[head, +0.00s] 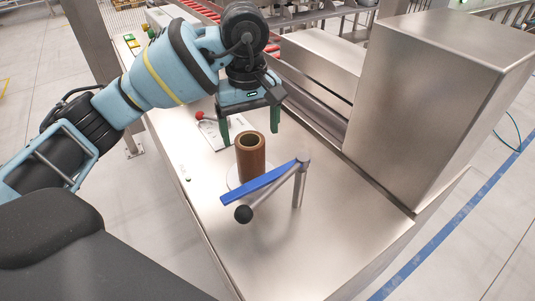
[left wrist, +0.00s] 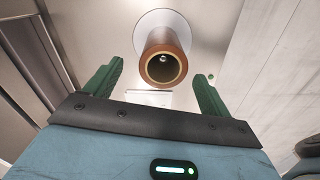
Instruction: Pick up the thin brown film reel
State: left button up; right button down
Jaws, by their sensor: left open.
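The brown film reel (head: 250,160) stands upright on the steel table, on a pale round base. It looks like a hollow tube with a dark opening at its top. My left gripper (head: 249,124) is open and empty, above and slightly behind the reel in the head view, fingers pointing down. In the left wrist view the reel (left wrist: 163,62) shows beyond and between the two green fingers (left wrist: 158,82), its open end facing the camera. The fingers do not touch it. My right gripper is not in view.
A blue bar (head: 258,183) and a lever with a black knob (head: 243,214) on a metal post (head: 299,180) stand close in front of the reel. A red-knobbed lever (head: 200,115) lies behind left. A large steel box (head: 425,110) stands at right. The table's front is clear.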

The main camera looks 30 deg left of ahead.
aim_at(251, 155)
pick_arm(q)
jog(key=shift+s+a+f, duration=0.1)
jog(key=shift+a+f, duration=0.05)
jog(key=shift+f, duration=0.9)
jog(key=shift+s+f+p, duration=0.15)
jog(key=shift+f+p, duration=0.25)
jog(key=shift+f, duration=2.5)
jog(key=shift+c, duration=1.2)
jog(key=c, duration=0.9)
jog(key=shift+r, duration=0.15)
